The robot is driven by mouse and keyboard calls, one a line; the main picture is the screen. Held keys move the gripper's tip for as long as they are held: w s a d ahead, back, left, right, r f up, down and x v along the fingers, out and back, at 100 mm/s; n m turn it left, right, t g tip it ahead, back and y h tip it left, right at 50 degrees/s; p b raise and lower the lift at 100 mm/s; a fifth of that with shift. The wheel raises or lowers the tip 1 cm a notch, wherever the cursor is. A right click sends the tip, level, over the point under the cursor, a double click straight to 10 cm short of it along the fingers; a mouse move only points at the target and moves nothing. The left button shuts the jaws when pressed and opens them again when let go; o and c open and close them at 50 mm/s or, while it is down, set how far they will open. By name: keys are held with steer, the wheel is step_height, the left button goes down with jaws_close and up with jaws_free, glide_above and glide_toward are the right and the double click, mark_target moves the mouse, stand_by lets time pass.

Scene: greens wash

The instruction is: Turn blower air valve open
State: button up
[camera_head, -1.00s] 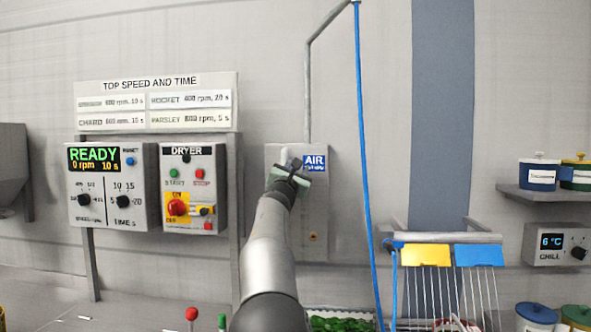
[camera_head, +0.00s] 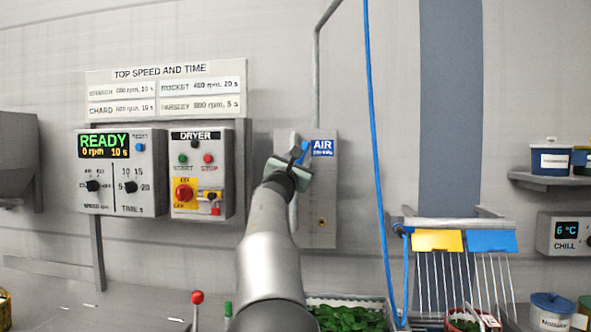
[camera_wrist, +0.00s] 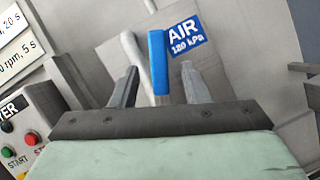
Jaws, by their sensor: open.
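The blower air valve's blue lever (camera_wrist: 158,62) shows in the wrist view, standing along the grey pipe (camera_wrist: 133,55) beside the blue AIR 120 kPa label (camera_wrist: 187,33). My gripper (camera_wrist: 160,82) is open, with one finger on each side of the lever. I cannot tell whether either finger touches it. In the head view my gripper (camera_head: 292,158) is at the grey air panel (camera_head: 322,225), just left of the AIR label (camera_head: 322,148). It hides most of the valve there; a bit of blue lever (camera_head: 305,150) shows beside it.
The dryer box (camera_head: 200,178) with buttons and a red knob is left of my arm, and the READY control box (camera_head: 120,175) is further left. A blue hose (camera_head: 374,150) hangs to the right.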

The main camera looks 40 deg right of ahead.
steer(key=shift+s+a+f, duration=0.15)
steer(key=shift+s+a, duration=0.15)
steer(key=shift+s, duration=0.1)
